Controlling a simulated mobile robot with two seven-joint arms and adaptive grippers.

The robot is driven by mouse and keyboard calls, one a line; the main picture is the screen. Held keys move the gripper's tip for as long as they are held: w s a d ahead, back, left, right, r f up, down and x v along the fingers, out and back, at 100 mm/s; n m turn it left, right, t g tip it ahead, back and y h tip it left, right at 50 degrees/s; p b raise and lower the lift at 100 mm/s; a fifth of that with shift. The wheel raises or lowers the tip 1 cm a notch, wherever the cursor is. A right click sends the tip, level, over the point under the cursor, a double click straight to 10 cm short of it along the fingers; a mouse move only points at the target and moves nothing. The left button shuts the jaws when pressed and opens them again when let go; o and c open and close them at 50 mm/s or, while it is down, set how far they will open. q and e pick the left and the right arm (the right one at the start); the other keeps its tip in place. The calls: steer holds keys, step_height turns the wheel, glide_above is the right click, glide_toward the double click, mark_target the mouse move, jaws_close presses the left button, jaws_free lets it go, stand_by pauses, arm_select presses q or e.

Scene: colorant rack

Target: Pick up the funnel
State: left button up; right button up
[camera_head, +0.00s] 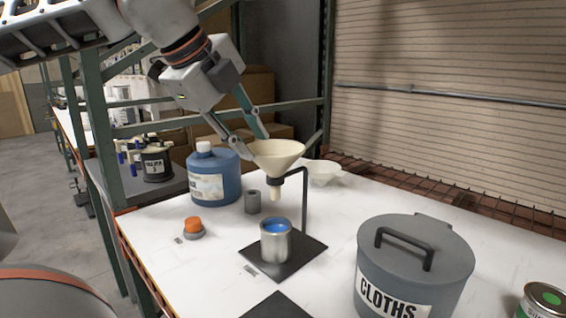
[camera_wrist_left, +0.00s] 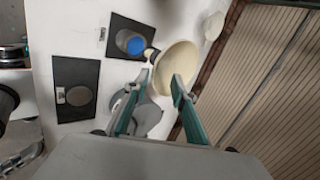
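The cream funnel (camera_head: 277,158) sits upright in a dark stand (camera_head: 305,205), its spout above an open metal can (camera_head: 276,243) of blue liquid. It also shows in the wrist view (camera_wrist_left: 176,62), with the can (camera_wrist_left: 130,42) near its spout. My left gripper (camera_head: 260,143) reaches down from the upper left to the funnel's rim. Its fingertips (camera_wrist_left: 160,77) are apart, with part of the funnel showing between them. I cannot tell whether they touch the rim. My right gripper is not in view.
A blue jug (camera_head: 222,178) and a grey cylinder (camera_head: 253,202) stand left of the stand. A lidded grey cloths bin (camera_head: 415,262) stands at the front right. A white bowl-like piece (camera_head: 324,173) lies behind the funnel. An orange-capped item (camera_head: 193,226) is near the left edge.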

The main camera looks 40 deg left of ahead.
mark_target(256, 154)
arm_select(q)
steer(key=shift+w+f, duration=0.3)
steer(key=shift+f, duration=0.5)
steer(key=x, duration=0.5)
steer(key=shift+s, duration=0.1)
jaws_close()
